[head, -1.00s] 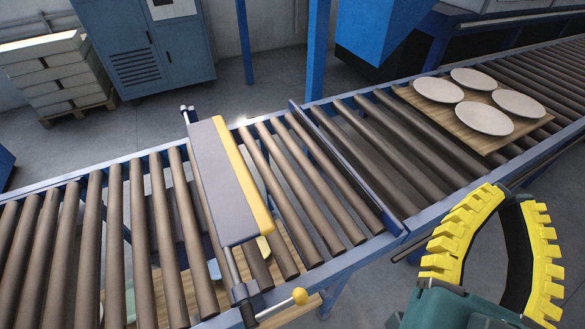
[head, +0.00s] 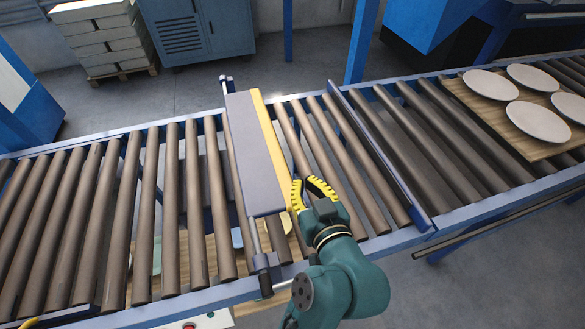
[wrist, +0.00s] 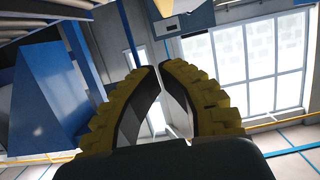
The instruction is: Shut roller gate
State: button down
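The gate (head: 255,155) is a grey panel with a yellow edge strip, lying across the conveyor rollers beside a metal rod. Its lower bracket (head: 262,265) sits at the conveyor's near rail. The handle with the yellow ball is hidden behind my arm. My gripper (head: 304,182) is just right of the lower end of the yellow strip; I cannot tell whether it touches. Its yellow ribbed fingers nearly meet at the tips in the wrist view (wrist: 160,66), with nothing seen between them. The gate is not recognisable in the wrist view.
A roller conveyor (head: 100,200) runs across the view. A blue crossbar (head: 375,155) stands right of the gate. A wooden board (head: 480,110) with several pale plates lies at far right. A button box (head: 205,320) is at the bottom edge. Rollers left of the gate are clear.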

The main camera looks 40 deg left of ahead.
jog(key=w+a+f+b, duration=0.3)
jog(key=w+a+f, duration=0.3)
jog(key=a, duration=0.1)
jog(key=shift+a, duration=0.4)
jog(key=shift+f, duration=0.2)
jog(key=shift+d+f+m, duration=0.1)
jog(key=shift+f+m, duration=0.2)
jog(key=shift+f, duration=0.05)
jog(key=shift+f+g, duration=0.25)
jog(key=shift+g, duration=0.05)
